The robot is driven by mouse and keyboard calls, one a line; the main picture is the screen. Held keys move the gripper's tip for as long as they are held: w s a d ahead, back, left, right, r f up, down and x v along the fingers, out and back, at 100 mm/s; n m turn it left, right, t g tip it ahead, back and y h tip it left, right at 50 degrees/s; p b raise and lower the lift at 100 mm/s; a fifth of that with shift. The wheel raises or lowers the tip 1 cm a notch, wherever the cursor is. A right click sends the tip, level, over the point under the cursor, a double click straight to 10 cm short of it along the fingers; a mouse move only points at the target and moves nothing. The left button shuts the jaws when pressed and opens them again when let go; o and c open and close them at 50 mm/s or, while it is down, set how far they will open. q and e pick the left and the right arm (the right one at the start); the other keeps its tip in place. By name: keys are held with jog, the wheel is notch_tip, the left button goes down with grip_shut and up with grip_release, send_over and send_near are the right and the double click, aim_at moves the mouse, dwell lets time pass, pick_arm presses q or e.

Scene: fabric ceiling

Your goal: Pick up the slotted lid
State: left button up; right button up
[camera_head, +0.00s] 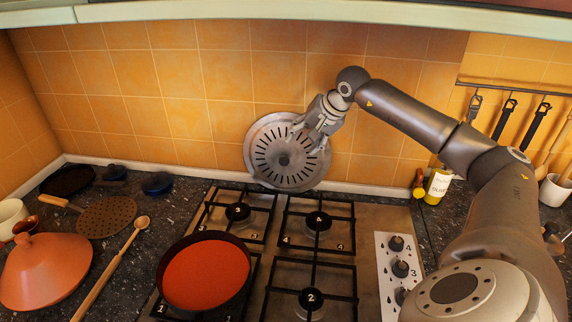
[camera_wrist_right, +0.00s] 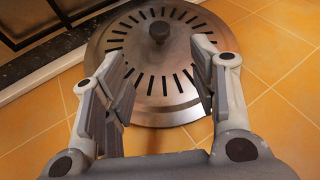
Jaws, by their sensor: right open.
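The slotted lid (camera_head: 272,170) is a round grey metal disc with radial slots and a dark knob. It leans nearly upright against the orange tiled wall behind the stove. My right gripper (camera_head: 299,132) is in front of its upper right part. In the right wrist view the lid (camera_wrist_right: 180,103) lies beyond the open fingers (camera_wrist_right: 163,95), its knob (camera_wrist_right: 159,31) toward the top. The fingers appear to be on either side of the lid's lower part in that view; whether they touch it I cannot tell. My left gripper is not in view.
A pan with red contents (camera_head: 204,275) sits on the front left burner of the stove (camera_head: 285,262). An orange tagine lid (camera_head: 45,270), a wooden spoon (camera_head: 112,262) and a perforated skimmer (camera_head: 106,217) lie on the left.

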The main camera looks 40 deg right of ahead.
aim_at(285, 160)
jog(key=p+x, duration=0.1)
jog(key=x, duration=0.2)
jog(key=p+x, duration=0.2)
jog(key=x, duration=0.1)
jog(key=p+x, duration=0.2)
jog(key=x, duration=0.2)
jog(key=shift+s+a+f, duration=0.1)
jog(key=shift+a+f, duration=0.05)
jog(key=shift+a, duration=0.25)
jog(key=shift+w+f, duration=0.3)
jog(key=shift+f, duration=0.15)
jog(key=shift+s, duration=0.1)
jog(key=shift+c, duration=1)
jog(key=c, duration=1)
jog(key=shift+r, duration=0.1)
